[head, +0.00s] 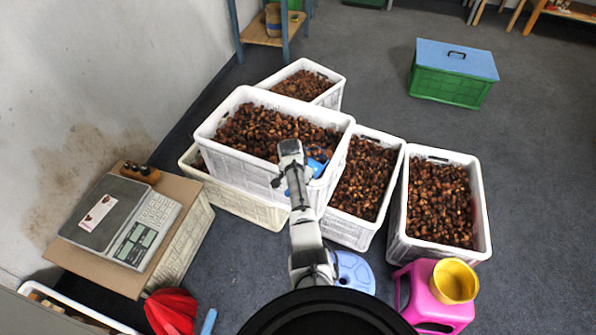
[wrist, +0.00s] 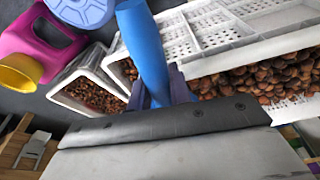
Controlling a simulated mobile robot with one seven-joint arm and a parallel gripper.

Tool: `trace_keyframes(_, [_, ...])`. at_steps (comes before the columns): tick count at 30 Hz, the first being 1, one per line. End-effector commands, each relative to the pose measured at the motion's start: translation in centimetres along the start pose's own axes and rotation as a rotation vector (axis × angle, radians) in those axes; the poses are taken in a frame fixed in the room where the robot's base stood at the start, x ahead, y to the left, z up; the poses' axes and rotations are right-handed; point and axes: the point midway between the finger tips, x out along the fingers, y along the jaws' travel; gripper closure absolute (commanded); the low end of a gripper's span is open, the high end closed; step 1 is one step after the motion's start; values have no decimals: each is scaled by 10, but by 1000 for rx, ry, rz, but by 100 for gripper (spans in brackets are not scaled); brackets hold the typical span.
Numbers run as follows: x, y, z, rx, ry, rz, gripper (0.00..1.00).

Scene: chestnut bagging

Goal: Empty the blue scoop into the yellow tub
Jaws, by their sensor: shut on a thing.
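The blue scoop (head: 317,166) is at the near right side of the raised white crate of chestnuts, partly hidden by my arm. In the wrist view its blue handle (wrist: 146,48) sits between my dark fingers. My gripper (wrist: 168,88) is shut on that handle. Whether chestnuts lie in the scoop is hidden. The yellow tub (head: 454,281) stands on a pink stool at the lower right, well apart from my gripper. The tub also shows at the left edge of the wrist view (wrist: 18,76).
The raised crate (head: 236,160) sits on another crate. More chestnut crates stand beside it, including one at right (head: 483,215). The pink stool (head: 418,290) and a blue round stool (head: 355,272) are near me. A scale (head: 135,235) is at left. Floor at right is clear.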

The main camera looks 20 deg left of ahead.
Motion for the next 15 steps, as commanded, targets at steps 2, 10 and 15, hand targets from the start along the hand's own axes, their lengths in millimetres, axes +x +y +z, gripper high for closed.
trace_keyframes(2, [0,19,8,-12,-1,-5,100])
trace_keyframes(10, [-5,92,41,-112,-1,-29,100])
trace_keyframes(15, [-10,136,61,-179,-1,-43,100])
